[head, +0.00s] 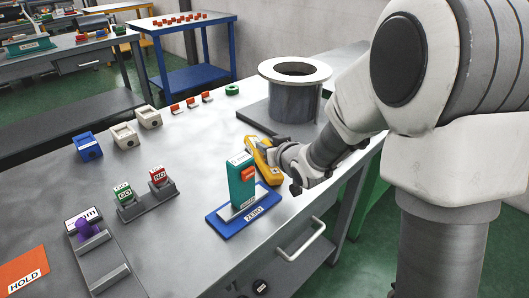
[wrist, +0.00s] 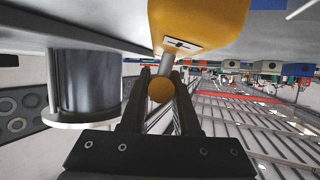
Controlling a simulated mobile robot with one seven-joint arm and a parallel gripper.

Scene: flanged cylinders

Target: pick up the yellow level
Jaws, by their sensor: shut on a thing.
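The yellow level (head: 260,158) is near the right edge of the grey workbench, behind the teal block on the blue ZERO plate. My gripper (head: 279,152) is at its right side and partly hides it. In the wrist view the level's rounded yellow body (wrist: 198,22) with a small marked label fills the top. A grey stem and an orange-yellow ball end reach down from it between the two dark fingers of my gripper (wrist: 160,92), which are shut on it. I cannot tell whether the level touches the bench.
A grey flanged cylinder (head: 295,92) stands on a dark base just behind; it also shows at left in the wrist view (wrist: 85,82). The teal block (head: 241,181) on its blue plate (head: 243,208) is close in front. The bench's middle (head: 190,140) is clear.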

